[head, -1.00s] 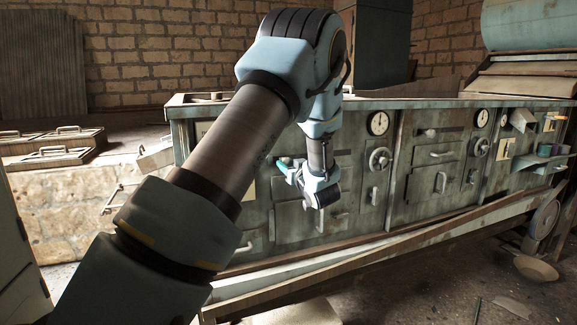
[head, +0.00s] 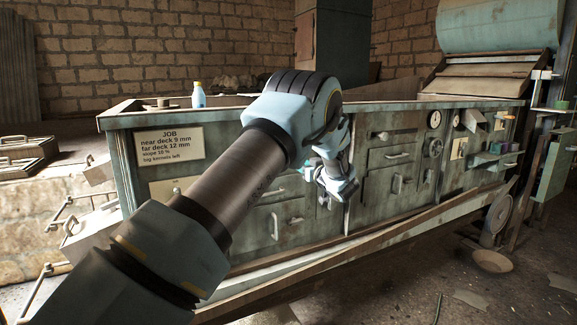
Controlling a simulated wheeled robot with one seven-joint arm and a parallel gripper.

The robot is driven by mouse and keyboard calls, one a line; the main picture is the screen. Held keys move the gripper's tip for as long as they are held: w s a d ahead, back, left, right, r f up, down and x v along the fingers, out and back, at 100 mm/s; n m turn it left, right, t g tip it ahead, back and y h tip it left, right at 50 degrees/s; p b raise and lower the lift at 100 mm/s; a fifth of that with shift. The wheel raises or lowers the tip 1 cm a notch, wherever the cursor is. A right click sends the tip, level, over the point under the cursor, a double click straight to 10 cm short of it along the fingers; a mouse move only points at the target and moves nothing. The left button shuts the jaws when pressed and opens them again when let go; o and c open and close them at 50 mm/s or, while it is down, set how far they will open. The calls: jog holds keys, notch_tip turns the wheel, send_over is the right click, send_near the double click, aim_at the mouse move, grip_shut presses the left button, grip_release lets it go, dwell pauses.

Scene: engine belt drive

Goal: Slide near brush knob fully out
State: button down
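My gripper (head: 345,194) hangs in front of the green machine front (head: 345,225), just left of the seam between two panel sections. Its fingers are small and partly turned away, so I cannot tell if they are open or shut, nor whether they touch anything. I cannot single out the near brush knob; my arm covers the upper part of the near section. A small light knob (head: 382,135) on a dark slot shows in the section farther right. Another small knob (head: 177,190) shows on a cream plate at the left.
A job sign (head: 170,144) is fixed at upper left, with a bottle (head: 198,95) above it on the machine top. A long sloping board (head: 400,237) runs along the front. An open green door (head: 557,168) and a bowl (head: 492,261) are at right.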

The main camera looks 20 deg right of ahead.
jog(key=shift+d+r, duration=0.1)
jog(key=shift+d, duration=1.05)
jog(key=shift+c, duration=1.9)
grip_release()
jog(key=shift+w, duration=0.1)
jog(key=s+d+b, duration=0.1)
jog(key=s, duration=0.9)
jog(key=shift+s+d, duration=0.2)
jog(key=shift+s, duration=0.15)
